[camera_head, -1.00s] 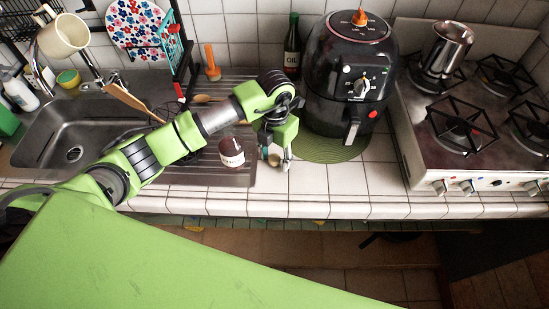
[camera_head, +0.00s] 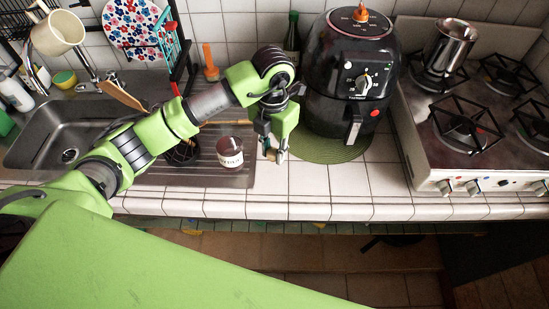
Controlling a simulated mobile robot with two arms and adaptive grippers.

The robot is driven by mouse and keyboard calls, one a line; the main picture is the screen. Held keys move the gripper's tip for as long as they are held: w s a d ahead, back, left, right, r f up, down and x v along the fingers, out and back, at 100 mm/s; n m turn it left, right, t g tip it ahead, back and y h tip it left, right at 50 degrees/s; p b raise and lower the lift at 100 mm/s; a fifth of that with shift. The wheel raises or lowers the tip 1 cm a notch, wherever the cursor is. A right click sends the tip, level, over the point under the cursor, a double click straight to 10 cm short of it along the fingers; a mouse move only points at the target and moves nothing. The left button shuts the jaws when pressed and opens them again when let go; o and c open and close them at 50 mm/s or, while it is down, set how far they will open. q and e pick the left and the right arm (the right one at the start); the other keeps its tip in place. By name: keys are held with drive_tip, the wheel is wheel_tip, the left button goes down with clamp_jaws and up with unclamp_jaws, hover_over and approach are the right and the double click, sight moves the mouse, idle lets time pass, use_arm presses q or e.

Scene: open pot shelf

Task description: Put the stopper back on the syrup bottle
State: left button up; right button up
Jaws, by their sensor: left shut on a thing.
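The syrup bottle (camera_head: 230,153), dark reddish-brown with a white label, stands on the ribbed steel drainboard just left of my left gripper. Its mouth is too small to make out clearly. My left gripper (camera_head: 275,154) points down over the white tiles between the bottle and the green mat. It is shut on a small pale tan thing, which looks like the stopper, mostly hidden between the fingers. The gripper is apart from the bottle, with a short gap between them. My right gripper is out of view.
A black air fryer (camera_head: 347,75) stands on a round green mat (camera_head: 335,148) right of the gripper. A green oil bottle (camera_head: 292,40) stands behind the arm. The sink (camera_head: 55,135) is left and the gas stove (camera_head: 480,120) right. The front tiles are clear.

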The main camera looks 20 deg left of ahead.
use_arm(q)
drive_tip(key=s+r+b, duration=0.2)
drive_tip(key=s+r, duration=0.6)
drive_tip(key=s, duration=0.5)
drive_tip(key=shift+r+b, duration=0.3)
drive_tip(key=shift+w, duration=0.1)
drive_tip(key=a+m, duration=0.1)
drive_tip(key=m, duration=0.9)
drive_tip(key=a+f+m, duration=0.1)
drive_tip(key=m, duration=1)
drive_tip(key=a+m, duration=0.2)
drive_tip(key=m, duration=0.9)
drive_tip(key=shift+a+f, duration=0.1)
drive_tip(key=shift+f, duration=0.15)
